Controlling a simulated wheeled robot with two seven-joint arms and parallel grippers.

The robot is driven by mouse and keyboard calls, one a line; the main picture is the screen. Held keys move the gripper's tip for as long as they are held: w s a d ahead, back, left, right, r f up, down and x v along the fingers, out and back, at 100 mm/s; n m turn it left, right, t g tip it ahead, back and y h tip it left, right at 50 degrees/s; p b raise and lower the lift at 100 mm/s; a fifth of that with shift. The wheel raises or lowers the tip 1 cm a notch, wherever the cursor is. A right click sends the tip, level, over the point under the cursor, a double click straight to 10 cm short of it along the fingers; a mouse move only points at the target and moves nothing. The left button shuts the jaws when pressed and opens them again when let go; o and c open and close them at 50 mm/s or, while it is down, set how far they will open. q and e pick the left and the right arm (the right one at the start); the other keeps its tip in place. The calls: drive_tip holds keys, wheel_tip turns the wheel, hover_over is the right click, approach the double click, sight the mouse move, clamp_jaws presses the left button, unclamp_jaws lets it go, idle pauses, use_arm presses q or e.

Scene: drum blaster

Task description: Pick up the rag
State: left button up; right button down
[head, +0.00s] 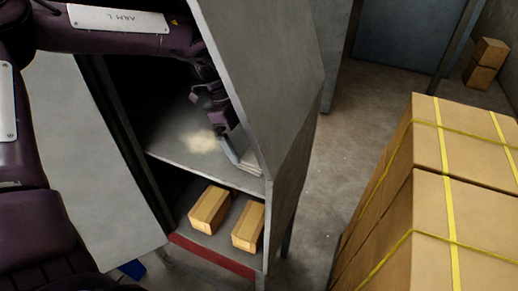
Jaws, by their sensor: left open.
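My left arm reaches in from the upper left into an open grey metal cabinet. My left gripper (236,157) is open over the right side of the cabinet's upper shelf (168,140), near its front edge. A small pale, flat, folded thing (251,170), which looks like the rag, lies on the shelf at the fingertips. The gripper partly covers it, and I cannot tell whether the fingers touch it. My right gripper is not in view.
A pale dusty patch (202,141) marks the shelf. Two small cardboard boxes (209,209) (248,226) sit on the lower shelf. The open right door (265,70) stands close beside my gripper. Large strapped boxes (460,215) fill the right; bare floor (360,130) lies between.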

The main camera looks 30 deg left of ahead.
use_arm(q)
drive_tip(key=shift+p+x, duration=0.35)
drive_tip(key=shift+x, duration=0.6)
drive_tip(key=shift+d+f, duration=0.2)
drive_tip(key=shift+f, duration=0.15)
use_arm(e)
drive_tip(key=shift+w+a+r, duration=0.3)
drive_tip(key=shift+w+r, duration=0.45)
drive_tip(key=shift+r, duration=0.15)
use_arm(q)
drive_tip(key=c, duration=0.7)
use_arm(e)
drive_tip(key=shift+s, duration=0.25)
